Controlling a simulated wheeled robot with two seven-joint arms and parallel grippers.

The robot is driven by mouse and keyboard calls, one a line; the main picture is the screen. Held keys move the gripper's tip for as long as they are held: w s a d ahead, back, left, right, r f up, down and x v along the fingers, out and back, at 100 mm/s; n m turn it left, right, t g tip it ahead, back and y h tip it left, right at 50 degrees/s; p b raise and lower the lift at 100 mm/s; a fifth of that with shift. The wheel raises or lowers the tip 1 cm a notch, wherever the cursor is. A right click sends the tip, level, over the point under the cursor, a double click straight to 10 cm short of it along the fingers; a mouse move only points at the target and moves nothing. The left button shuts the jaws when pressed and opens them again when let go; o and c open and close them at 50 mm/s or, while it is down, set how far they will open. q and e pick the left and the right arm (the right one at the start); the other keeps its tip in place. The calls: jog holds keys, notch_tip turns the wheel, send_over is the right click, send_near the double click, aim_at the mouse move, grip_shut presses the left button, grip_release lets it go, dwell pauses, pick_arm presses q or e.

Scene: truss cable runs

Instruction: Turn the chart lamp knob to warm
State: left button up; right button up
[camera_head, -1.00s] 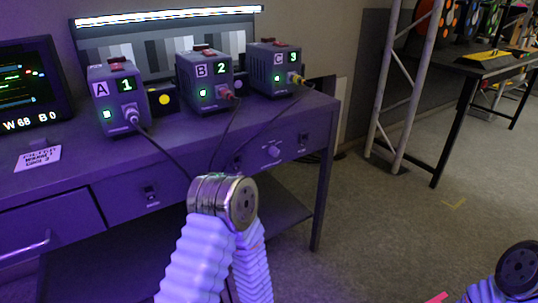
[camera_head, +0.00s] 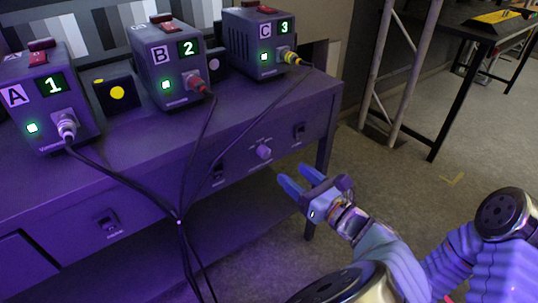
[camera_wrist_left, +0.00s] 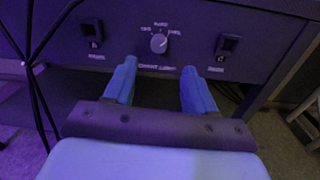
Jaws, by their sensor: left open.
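The chart lamp knob (camera_head: 264,151) is a small pale round knob on the front panel of the desk. In the left wrist view the knob (camera_wrist_left: 158,43) has small labels to its left, above it and to its right. They are too small to read surely, and I cannot tell which one the knob points to. My left gripper (camera_head: 298,178), with blue fingers, is open and empty in front of the panel, below and to the right of the knob. In the left wrist view the knob lies just beyond the gap between the fingertips (camera_wrist_left: 159,68), not touched. My right gripper is not in view.
Rocker switches (camera_wrist_left: 92,33) and (camera_wrist_left: 229,45) flank the knob. Black cables (camera_head: 180,215) hang down the desk front to the left. Camera units A (camera_head: 45,110), B (camera_head: 160,85) and C (camera_head: 247,55) stand on the desk (camera_head: 150,128). Open floor lies to the right.

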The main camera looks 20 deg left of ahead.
aim_at(267, 154)
pick_arm(q)
jog(key=x, duration=0.9)
jog(key=shift+w+a+f, duration=0.1)
jog(key=shift+w+a, duration=0.05)
jog(key=shift+a, duration=0.15)
grip_shut()
